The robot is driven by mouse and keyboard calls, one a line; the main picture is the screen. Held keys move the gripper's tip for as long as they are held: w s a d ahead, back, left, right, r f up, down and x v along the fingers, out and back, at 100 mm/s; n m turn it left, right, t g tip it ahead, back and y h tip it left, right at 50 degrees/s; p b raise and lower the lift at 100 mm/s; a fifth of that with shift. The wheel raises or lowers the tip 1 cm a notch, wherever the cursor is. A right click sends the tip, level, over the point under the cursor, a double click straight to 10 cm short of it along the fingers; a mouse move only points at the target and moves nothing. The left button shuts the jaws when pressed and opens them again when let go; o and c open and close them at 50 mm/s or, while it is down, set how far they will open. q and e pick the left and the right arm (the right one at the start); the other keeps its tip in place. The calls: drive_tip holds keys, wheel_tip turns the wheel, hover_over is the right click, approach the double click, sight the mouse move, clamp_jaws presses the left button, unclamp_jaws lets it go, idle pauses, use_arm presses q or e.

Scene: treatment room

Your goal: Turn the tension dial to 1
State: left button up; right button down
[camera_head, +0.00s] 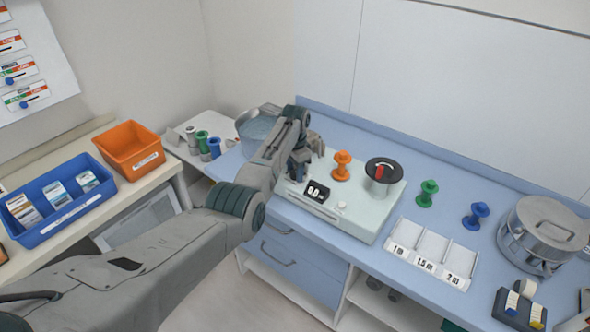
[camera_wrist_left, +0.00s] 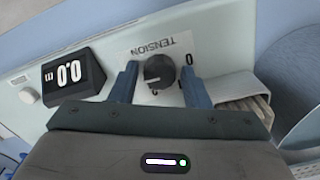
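The tension dial (camera_wrist_left: 158,71) is a small dark knob on a pale panel below the upside-down word TENSION in the left wrist view. My left gripper (camera_wrist_left: 159,78) is open, with one blue finger on each side of the dial and visible gaps between. A 0 is printed near the right finger; other scale marks are mostly hidden, and the pointer's setting is unclear. In the head view my left gripper (camera_head: 299,164) is over the left end of the pale machine (camera_head: 350,227) and hides the dial.
A counter display (camera_wrist_left: 68,73) reading 0.0 sits beside the dial. On the machine stand an orange spool (camera_head: 342,167) and a black round part with a red piece (camera_head: 383,171). Green (camera_head: 427,193) and blue (camera_head: 475,215) spools and a steel pot (camera_head: 545,230) stand to the right.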

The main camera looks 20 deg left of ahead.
use_arm(q)
drive_tip(key=c, duration=0.7)
drive_tip(key=shift+o, duration=0.2)
drive_tip(key=n+p, duration=0.1)
drive_tip(key=n, duration=0.3)
drive_tip(key=shift+r+n, duration=0.1)
drive_tip(key=shift+n, duration=0.3)
drive_tip(key=n+p, duration=0.1)
drive_tip(key=n, duration=0.9)
drive_tip(key=shift+n+p, duration=0.35)
drive_tip(key=shift+n, duration=0.05)
drive_tip(key=n, duration=0.6)
use_arm(e)
drive_tip(key=r, duration=0.3)
drive_tip(key=shift+w, duration=0.25)
use_arm(q)
drive_tip(key=shift+n, duration=0.4)
drive_tip(key=o, duration=1)
drive_tip(key=shift+c, duration=0.2)
